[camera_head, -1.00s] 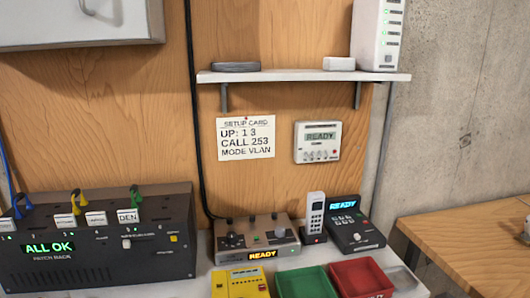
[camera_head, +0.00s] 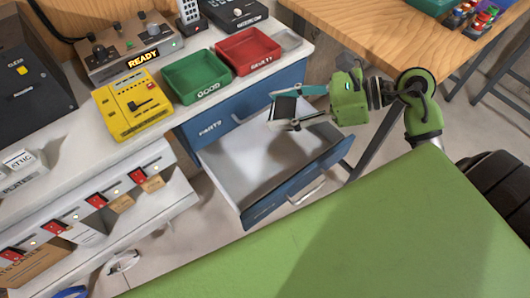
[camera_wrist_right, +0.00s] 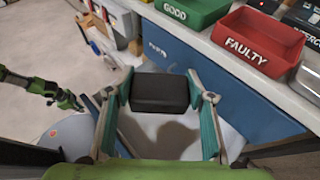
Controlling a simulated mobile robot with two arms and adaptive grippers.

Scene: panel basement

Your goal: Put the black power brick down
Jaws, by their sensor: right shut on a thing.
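The black power brick (camera_wrist_right: 160,92) is between the two teal fingers of my right gripper (camera_head: 298,107). That gripper is shut on it. In the head view the brick (camera_head: 283,108) shows as a small dark block above the open blue drawer (camera_head: 262,208). In the wrist view the brick is level, with a dark shadow below it on the pale drawer floor. The visible drawer floor is bare. A green and dark arm part of mine shows at the left of the wrist view; its fingers are not clear there. No left gripper shows in the head view.
On the white bench above the drawer stand a green GOOD bin (camera_head: 196,80), a red FAULTY bin (camera_head: 248,52) and a yellow device (camera_head: 132,103). A wooden table (camera_head: 400,30) stands at the upper right. A green surface fills the lower right.

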